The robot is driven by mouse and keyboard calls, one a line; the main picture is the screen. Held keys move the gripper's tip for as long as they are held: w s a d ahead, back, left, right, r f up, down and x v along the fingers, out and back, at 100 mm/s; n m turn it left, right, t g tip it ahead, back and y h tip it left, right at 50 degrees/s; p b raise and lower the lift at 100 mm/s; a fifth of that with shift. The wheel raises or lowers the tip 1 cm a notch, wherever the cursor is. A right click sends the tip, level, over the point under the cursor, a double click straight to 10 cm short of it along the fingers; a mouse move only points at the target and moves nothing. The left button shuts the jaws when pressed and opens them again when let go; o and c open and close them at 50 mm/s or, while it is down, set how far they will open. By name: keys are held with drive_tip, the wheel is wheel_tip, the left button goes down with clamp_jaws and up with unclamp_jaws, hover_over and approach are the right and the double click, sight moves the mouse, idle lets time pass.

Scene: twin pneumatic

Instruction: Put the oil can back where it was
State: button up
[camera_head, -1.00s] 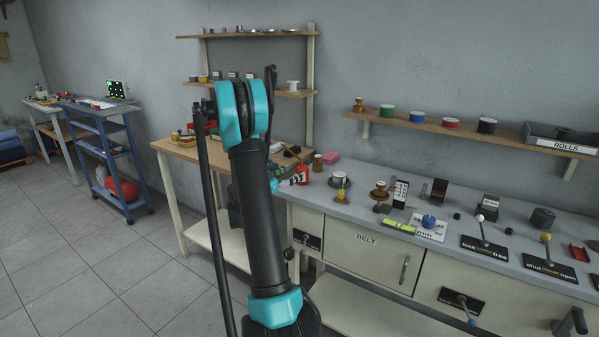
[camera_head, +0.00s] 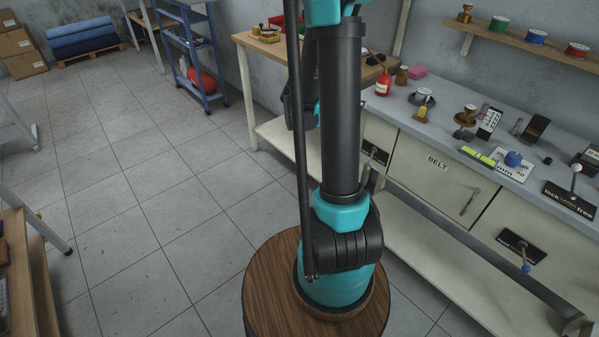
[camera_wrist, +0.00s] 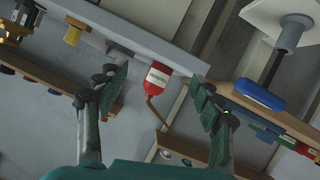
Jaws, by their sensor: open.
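The oil can (camera_head: 383,84) is red with a pale label and a thin brass spout. It stands at the left end of the grey bench top (camera_head: 412,118), just right of my arm in the head view. In the wrist view the picture is turned over, and the oil can (camera_wrist: 160,80) shows between my fingers with its spout pointing down the picture. My gripper (camera_wrist: 157,88) is open, its dark green fingers spread to either side of the can's image. The can looks farther off than the fingertips; I see no contact. My arm hides the gripper in the head view.
A wooden table (camera_head: 268,45) adjoins the bench on the left. A wall shelf (camera_head: 530,42) holds coloured spools.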

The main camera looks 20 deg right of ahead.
drive_tip(key=s+a+f+n+y, duration=0.3)
drive_tip(key=s+a, duration=0.3)
drive_tip(key=a, duration=0.2)
drive_tip(key=s+a+f+n+y, duration=0.2)
drive_tip(key=s+a+n+y, duration=0.3)
drive_tip(key=s+a, duration=0.2)
drive_tip(key=s+a+f+n+t+y, duration=0.1)
drive_tip(key=s+a+f+n+y, duration=0.2)
drive_tip(key=s+a, duration=0.4)
drive_tip(key=a+y, duration=0.1)
drive_tip(key=a, duration=0.3)
drive_tip(key=shift+s+a+f+n+y, duration=0.15)
drive_tip(key=shift+s+f+n+y, duration=0.1)
drive_tip(key=shift+f+n+y, duration=0.15)
